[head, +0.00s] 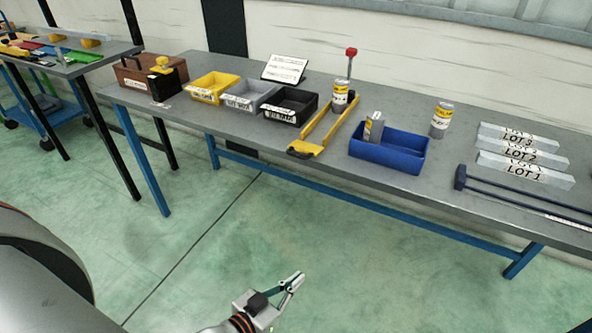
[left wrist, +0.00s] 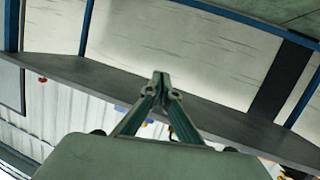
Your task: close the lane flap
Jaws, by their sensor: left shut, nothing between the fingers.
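The yellow lane (head: 330,121) has two rails and lies on the grey workbench (head: 225,118), running from the back to the front edge. A yellow end piece with a dark part (head: 304,150), perhaps the flap, sits at its front end. I cannot tell whether it is open or closed. A can with a yellow and white label (head: 340,97) stands at the lane's back end. My left gripper (head: 297,278) is shut and empty, low in front of the bench and well apart from the lane. Its fingertips meet in the left wrist view (left wrist: 161,76). My right gripper is not in view.
A blue bin (head: 388,153) stands right of the lane, with a small box (head: 374,128) at its left end. Yellow (head: 212,90), grey (head: 248,96) and black (head: 291,105) bins stand left. A red-knobbed post (head: 350,54) rises behind the can. The floor before the bench is clear.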

